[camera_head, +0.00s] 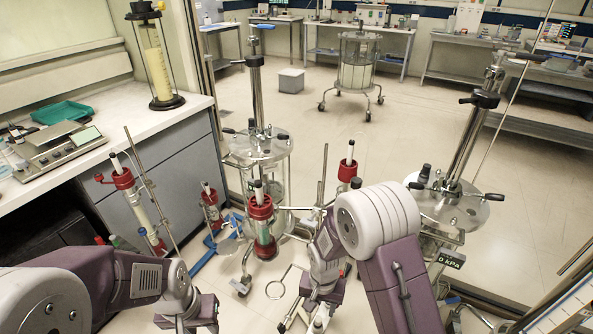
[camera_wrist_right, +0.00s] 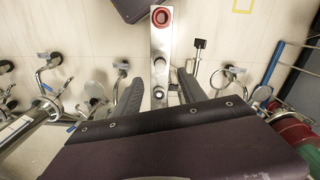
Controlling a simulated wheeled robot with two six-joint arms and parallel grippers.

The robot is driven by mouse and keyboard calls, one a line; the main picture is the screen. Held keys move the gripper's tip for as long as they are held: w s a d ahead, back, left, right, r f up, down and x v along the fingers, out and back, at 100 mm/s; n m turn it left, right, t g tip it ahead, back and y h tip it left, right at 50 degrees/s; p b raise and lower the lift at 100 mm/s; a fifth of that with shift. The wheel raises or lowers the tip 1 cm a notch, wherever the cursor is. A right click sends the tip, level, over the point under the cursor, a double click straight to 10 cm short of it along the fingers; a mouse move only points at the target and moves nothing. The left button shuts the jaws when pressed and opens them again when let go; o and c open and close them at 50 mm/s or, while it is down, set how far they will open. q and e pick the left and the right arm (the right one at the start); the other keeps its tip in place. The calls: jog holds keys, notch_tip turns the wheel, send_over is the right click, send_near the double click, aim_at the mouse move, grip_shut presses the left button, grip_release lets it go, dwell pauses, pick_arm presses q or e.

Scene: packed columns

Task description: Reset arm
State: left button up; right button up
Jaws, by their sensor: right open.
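My left arm (camera_head: 125,280) comes in from the lower left in the head view. Its gripper (camera_head: 188,318) hangs low near the bottom edge, and its fingers are too unclear to tell open from shut. My right arm (camera_head: 385,240) comes from the lower middle and bends down. Its gripper (camera_head: 318,308) points at the floor, beside the packed columns. In the right wrist view its two dark fingers (camera_wrist_right: 159,95) are apart. A metal bar with a red-ringed hole (camera_wrist_right: 161,17) shows between and beyond them; nothing is seen gripped.
Red-capped columns (camera_head: 262,225) stand ahead of my arms, with another (camera_head: 135,195) at left. Wheeled column stands (camera_head: 255,150) and (camera_head: 450,205) flank the middle. A bench (camera_head: 150,125) with a balance (camera_head: 58,148) is at left. Open floor (camera_head: 350,135) lies behind.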

jog(key=d+r+m+t+p, duration=0.1)
jog(key=d+r+p, duration=0.25)
jog(key=r, duration=0.65)
jog(key=d+r+t+p, duration=0.1)
jog(key=d+r+p, duration=0.1)
jog(key=r+p, duration=0.5)
jog(key=s+d+r+n+b, duration=0.1)
jog(key=s+r+n, duration=0.2)
jog(key=s, duration=0.5)
jog(key=shift+d+r+n+g, duration=0.25)
jog(key=shift+d+n+g, duration=0.15)
jog(key=shift+n, duration=0.4)
jog(key=shift+s, duration=0.15)
